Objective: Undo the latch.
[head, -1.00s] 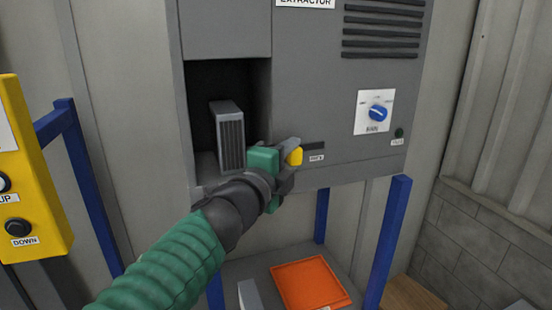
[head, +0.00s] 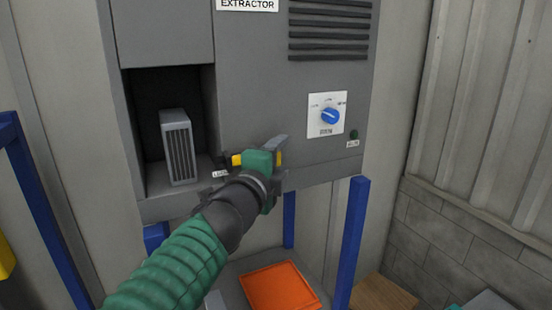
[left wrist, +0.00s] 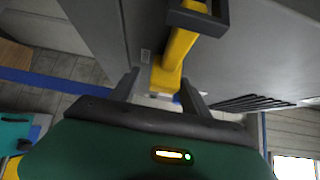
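The latch shows as a yellow bolt (head: 237,159) on the lower front of the grey cabinet, just right of the open bay. A second yellow part (head: 280,158) shows between the fingers of my left gripper (head: 279,150). In the left wrist view the yellow bar (left wrist: 178,55) runs from a dark bracket (left wrist: 200,15) down between the two fingers (left wrist: 160,80). The fingers stand apart, with a gap visible beside the left one. A label (head: 220,174), apparently reading LOCKED, sits left of the gripper. The gripper hides the rest of the latch. My right gripper is out of view.
The grey cabinet (head: 245,60) carries a blue knob (head: 330,116) and vents (head: 328,30) above right. A ribbed grey block (head: 178,147) stands in the open bay. Blue legs (head: 350,240) support the cabinet. An orange tray (head: 280,287) lies below.

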